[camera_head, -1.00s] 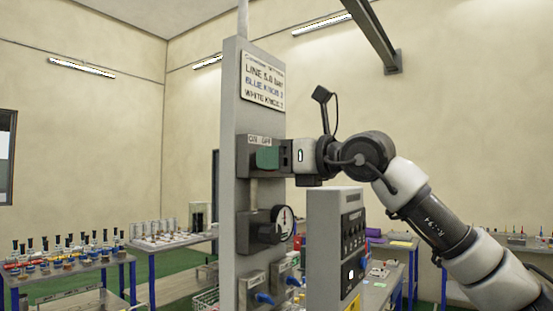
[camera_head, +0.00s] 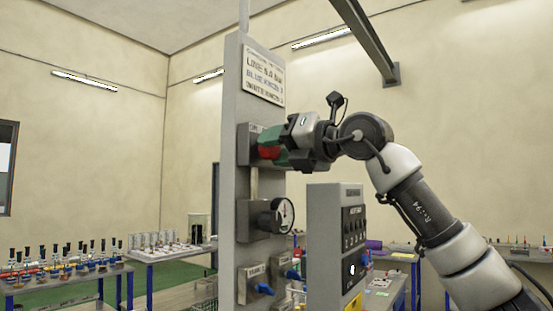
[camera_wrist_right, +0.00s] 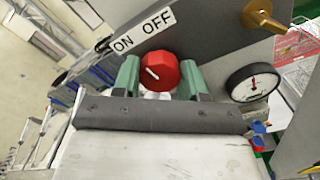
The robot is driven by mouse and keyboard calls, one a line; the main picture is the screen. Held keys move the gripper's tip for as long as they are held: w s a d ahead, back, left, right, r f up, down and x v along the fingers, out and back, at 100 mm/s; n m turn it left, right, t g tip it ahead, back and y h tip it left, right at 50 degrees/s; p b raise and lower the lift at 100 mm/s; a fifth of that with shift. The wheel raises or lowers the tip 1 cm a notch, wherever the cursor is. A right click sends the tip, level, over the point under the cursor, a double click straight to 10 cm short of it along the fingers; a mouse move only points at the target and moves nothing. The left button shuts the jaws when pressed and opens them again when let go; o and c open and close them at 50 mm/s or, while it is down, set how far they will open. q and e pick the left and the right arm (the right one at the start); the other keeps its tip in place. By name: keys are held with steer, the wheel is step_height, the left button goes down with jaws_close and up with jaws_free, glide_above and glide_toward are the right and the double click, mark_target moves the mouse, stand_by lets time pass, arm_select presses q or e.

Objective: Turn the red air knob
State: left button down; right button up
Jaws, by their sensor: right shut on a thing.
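The red air knob (camera_wrist_right: 160,71) sits under a white "ON OFF" label (camera_wrist_right: 142,30) on the grey panel, with a white line on its face pointing to the upper left in the right wrist view. In the head view the knob (camera_head: 268,152) shows between green fingers. My right gripper (camera_head: 270,146) is shut on it, and in the right wrist view the two green fingers (camera_wrist_right: 159,76) stand on either side of the knob. My left gripper is not in view.
A pressure gauge (camera_head: 286,215) is mounted below the knob, above blue-handled valves (camera_head: 264,289). A grey control box (camera_head: 320,240) stands close below my right arm. Tables with bottles (camera_head: 70,268) stand at the left.

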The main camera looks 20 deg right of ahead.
steer(key=m+b, duration=0.2)
steer(key=m, duration=0.3)
steer(key=shift+m+b, duration=0.4)
steer(key=m+b, duration=0.2)
steer(key=m, duration=0.2)
steer(key=shift+m, duration=0.4)
steer(key=shift+d, duration=0.1)
steer(key=o, duration=0.9)
